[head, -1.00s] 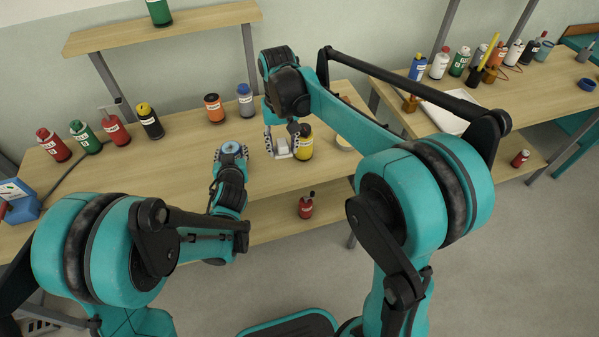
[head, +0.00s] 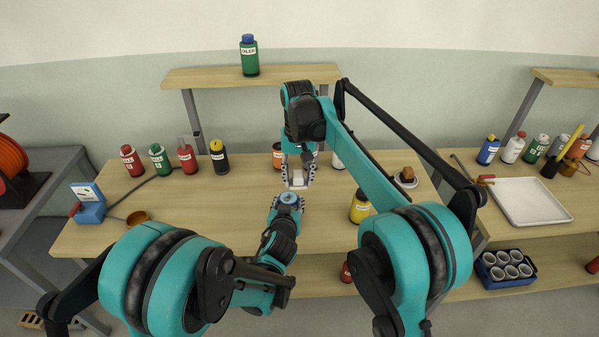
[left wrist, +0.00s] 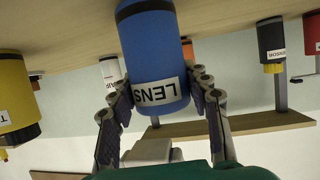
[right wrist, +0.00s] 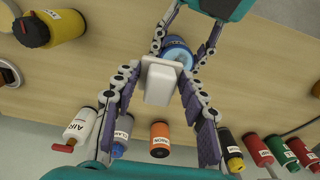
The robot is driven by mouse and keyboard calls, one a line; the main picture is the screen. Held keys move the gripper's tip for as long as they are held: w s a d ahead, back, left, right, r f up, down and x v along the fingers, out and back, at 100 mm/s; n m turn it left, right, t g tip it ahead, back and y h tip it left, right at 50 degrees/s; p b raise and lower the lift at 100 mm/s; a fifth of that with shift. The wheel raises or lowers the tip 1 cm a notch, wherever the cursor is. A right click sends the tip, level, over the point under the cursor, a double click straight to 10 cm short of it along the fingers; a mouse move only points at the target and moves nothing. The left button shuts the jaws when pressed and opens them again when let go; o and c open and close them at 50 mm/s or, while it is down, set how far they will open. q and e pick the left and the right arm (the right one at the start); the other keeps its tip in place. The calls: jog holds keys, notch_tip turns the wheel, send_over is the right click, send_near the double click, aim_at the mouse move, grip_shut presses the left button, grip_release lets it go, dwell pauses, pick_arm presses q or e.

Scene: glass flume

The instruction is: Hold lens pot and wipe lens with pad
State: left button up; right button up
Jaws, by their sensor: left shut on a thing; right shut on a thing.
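The lens pot (left wrist: 152,60) is a blue cylinder with a white LENS label. My left gripper (left wrist: 158,92) is shut around it. In the head view the pot's pale blue top (head: 289,197) faces up between my left fingertips (head: 289,204). The pad (right wrist: 162,80) is a white block. My right gripper (right wrist: 160,73) is shut on it. In the head view the pad (head: 297,180) appears just behind the pot top, and in the right wrist view it covers part of the pot (right wrist: 177,49). I cannot tell whether pad and pot touch.
A yellow pot (head: 360,206) stands right of my grippers, near my right arm. Red (head: 132,160), green (head: 160,157) and black (head: 218,157) bottles line the back left. An orange pot (right wrist: 160,139) stands behind the grippers. The table's left-middle is clear.

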aim_at(295, 198)
jog(key=shift+f, duration=1.95)
jog(key=shift+a+f, duration=0.5)
jog(key=shift+f, duration=0.3)
jog(key=shift+c, duration=0.9)
jog(key=shift+s+a+r, duration=0.1)
jog(key=shift+s+a, duration=0.05)
jog(key=shift+a, duration=2.15)
jog(key=shift+d, duration=2.85)
jog(key=shift+r, duration=4.15)
pick_arm(q)
jog(key=o, duration=1.3)
jog(key=shift+o, duration=0.2)
